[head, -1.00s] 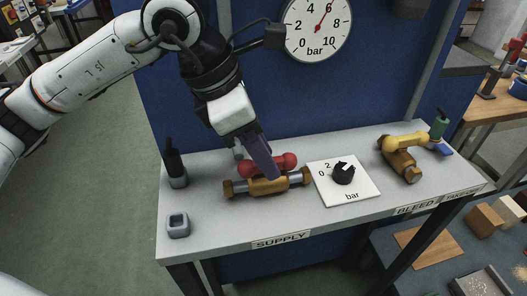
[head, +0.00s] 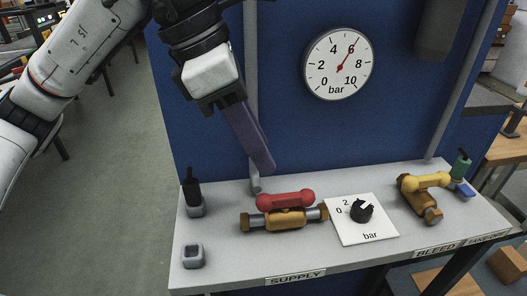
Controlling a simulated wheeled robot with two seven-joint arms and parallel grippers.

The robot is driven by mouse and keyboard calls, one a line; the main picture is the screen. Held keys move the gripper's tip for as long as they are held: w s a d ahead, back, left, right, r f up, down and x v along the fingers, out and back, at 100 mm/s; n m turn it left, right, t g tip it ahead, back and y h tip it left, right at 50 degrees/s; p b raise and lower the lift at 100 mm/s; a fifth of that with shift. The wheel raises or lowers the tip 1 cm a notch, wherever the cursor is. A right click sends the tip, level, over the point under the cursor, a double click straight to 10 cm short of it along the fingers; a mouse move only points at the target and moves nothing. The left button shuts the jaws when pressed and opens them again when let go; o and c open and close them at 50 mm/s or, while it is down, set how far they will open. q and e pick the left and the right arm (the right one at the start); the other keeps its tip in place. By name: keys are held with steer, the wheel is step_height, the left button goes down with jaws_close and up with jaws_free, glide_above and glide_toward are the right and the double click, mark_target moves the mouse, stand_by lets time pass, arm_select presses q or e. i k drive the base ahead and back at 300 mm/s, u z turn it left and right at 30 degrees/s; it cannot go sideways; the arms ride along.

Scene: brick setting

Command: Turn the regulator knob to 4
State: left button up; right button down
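The black regulator knob (head: 362,211) sits on a white plate (head: 375,232) marked "bar", with 0 and 2 readable at its left. A white mark on the knob faces the upper right; any other numbers are hidden or unreadable. The round wall gauge (head: 325,82) has its red needle at about 6. My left gripper (head: 263,166) hangs above and behind the red-handled supply valve, apart from it and left of the knob. Its fingers overlap edge-on, so its opening does not show. My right gripper is out of view.
The supply valve's red handle (head: 285,200) lies along its brass body (head: 286,219). The yellow bleed handle (head: 427,181) is right of the plate. A black-handled tool (head: 192,190) stands in a grey holder at left.

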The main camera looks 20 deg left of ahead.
mark_target(361, 212)
steer(key=k, duration=1)
